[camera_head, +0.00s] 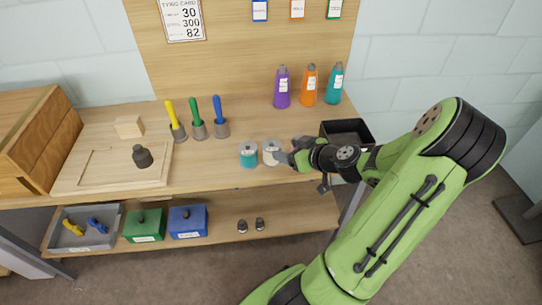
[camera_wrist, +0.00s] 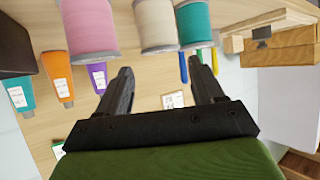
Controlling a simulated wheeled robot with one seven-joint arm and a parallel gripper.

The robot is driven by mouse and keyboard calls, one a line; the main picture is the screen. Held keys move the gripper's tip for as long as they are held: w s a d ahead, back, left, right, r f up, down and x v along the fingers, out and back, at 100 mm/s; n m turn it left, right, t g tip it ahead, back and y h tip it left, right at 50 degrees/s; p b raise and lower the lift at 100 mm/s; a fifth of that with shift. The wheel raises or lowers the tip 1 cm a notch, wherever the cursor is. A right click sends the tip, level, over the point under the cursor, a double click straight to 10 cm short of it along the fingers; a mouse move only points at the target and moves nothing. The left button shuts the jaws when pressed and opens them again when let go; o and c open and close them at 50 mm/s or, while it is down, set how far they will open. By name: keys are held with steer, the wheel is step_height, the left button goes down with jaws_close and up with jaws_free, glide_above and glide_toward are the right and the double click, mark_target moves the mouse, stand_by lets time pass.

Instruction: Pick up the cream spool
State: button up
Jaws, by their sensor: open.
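The cream spool (camera_head: 269,157) stands upright on the bench top, just left of my gripper (camera_head: 284,158) in the head view. In the wrist view the cream spool (camera_wrist: 155,22) shows at the top, between a pink spool (camera_wrist: 90,27) and a teal spool (camera_wrist: 193,22). My gripper (camera_wrist: 160,70) is open and empty, its two fingers pointing toward the cream spool, which appears beyond the tips and in line with the gap. In the head view the teal spool (camera_head: 248,161) stands left of the cream one; the pink spool is hidden by my gripper.
A dark open bin (camera_head: 363,129) stands right of my gripper. Purple (camera_head: 282,88), orange (camera_head: 308,86) and teal (camera_head: 334,85) bottles stand behind. The bench's front edge is close to the spools.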

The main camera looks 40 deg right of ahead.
mark_target(272, 145)
steer(key=b+x, duration=0.1)
steer(key=x, duration=0.5)
steer(key=shift+w, duration=0.1)
steer(key=shift+r, duration=0.1)
steer(key=c, duration=0.7)
